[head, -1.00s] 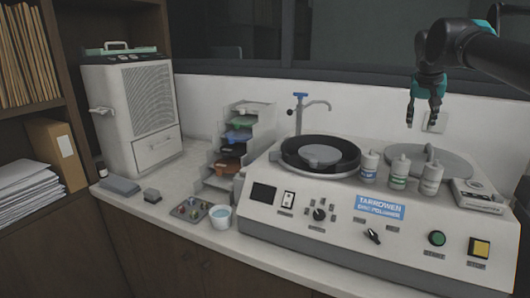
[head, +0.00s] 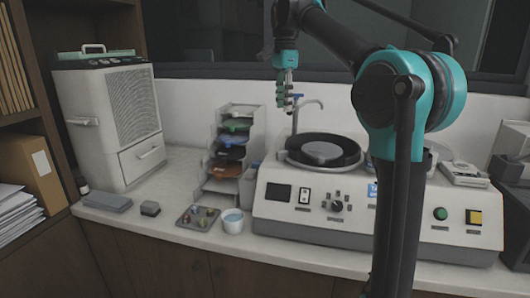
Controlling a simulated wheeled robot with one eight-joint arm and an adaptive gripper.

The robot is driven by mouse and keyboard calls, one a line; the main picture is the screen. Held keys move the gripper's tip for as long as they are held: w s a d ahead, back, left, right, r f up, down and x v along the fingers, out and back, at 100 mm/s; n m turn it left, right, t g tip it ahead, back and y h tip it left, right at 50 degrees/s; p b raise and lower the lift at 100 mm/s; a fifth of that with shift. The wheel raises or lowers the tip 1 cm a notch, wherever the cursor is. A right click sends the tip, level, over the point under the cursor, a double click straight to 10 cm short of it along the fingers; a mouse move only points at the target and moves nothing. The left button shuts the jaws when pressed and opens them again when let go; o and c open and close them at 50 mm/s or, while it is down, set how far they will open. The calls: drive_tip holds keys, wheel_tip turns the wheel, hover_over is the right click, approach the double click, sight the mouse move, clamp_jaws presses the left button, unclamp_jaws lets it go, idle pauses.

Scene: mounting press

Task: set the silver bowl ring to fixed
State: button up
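The polishing machine (head: 290,230) stands on the counter in the head view. Its black bowl (head: 348,158) sits on top at the left, with a grey disc (head: 320,150) inside it. A thin pale rim shows around the bowl's base. I cannot tell for sure that this is the silver ring, nor how it is set. My gripper (head: 284,108) hangs fingers down above and behind the bowl's left side, beside the tap, apart from the bowl. The fingers appear side-on and I cannot tell if they are open. Nothing is visibly held.
My arm hides the machine's right middle. A curved tap (head: 308,104) rises behind the bowl. The panel has a black knob (head: 337,206), green button (head: 440,213) and yellow switch (head: 473,216). A stepped rack (head: 250,120), cup (head: 233,222) and tray (head: 187,222) stand left.

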sight(282, 152)
wheel_tip(282, 152, down, 17)
drive_tip(key=shift+f, duration=0.1)
idle(0.4)
clamp_jaws()
idle(0.5)
